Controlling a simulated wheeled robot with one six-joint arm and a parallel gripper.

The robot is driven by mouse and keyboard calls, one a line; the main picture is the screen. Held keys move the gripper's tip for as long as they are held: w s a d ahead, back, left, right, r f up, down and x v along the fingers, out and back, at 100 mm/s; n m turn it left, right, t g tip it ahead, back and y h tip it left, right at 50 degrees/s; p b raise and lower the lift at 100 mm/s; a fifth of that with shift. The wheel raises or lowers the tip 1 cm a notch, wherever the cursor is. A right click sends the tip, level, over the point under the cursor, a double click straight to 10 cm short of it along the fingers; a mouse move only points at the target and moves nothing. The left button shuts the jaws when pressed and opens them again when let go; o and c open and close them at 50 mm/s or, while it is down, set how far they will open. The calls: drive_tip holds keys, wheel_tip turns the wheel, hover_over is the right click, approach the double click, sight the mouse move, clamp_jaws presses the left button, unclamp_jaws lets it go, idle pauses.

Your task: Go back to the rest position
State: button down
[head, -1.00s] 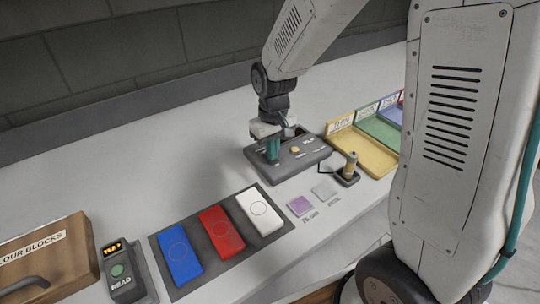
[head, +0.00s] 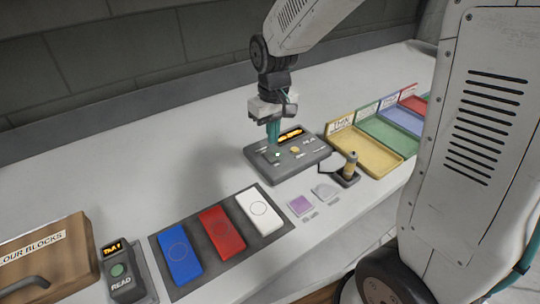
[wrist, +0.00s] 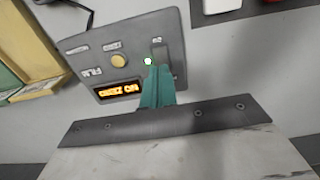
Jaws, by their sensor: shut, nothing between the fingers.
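My gripper (head: 273,141) is shut and empty, its teal fingers pointing down over the left part of a grey instrument box (head: 311,157). In the wrist view the fingers (wrist: 150,68) end beside a small lit green-white spot on the box's panel (wrist: 125,80). The head view shows the fingertips just above the panel; whether they touch it I cannot tell. The box's display (head: 291,134) glows orange. A yellow round button (wrist: 119,61) shows on its panel.
Blue (head: 179,254), red (head: 221,230) and white (head: 259,212) blocks lie on a dark mat. A READ device (head: 121,271) and a wooden box (head: 45,262) stand at left. A small probe stand (head: 349,172) and coloured trays (head: 367,157) are at right. The counter behind is clear.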

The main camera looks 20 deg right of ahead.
drive_tip(key=shift+r, duration=0.6)
drive_tip(key=s+d+r, duration=0.1)
drive_tip(key=s+r, duration=0.2)
drive_tip(key=s, duration=0.5)
drive_tip(key=s+d+r+m+t, duration=0.1)
drive_tip(key=s+r, duration=0.3)
drive_tip(key=s, duration=0.4)
drive_tip(key=s+d+r+m, duration=0.1)
drive_tip(key=s+r, duration=0.2)
drive_tip(key=s, duration=0.5)
drive_tip(key=shift+r, duration=0.3)
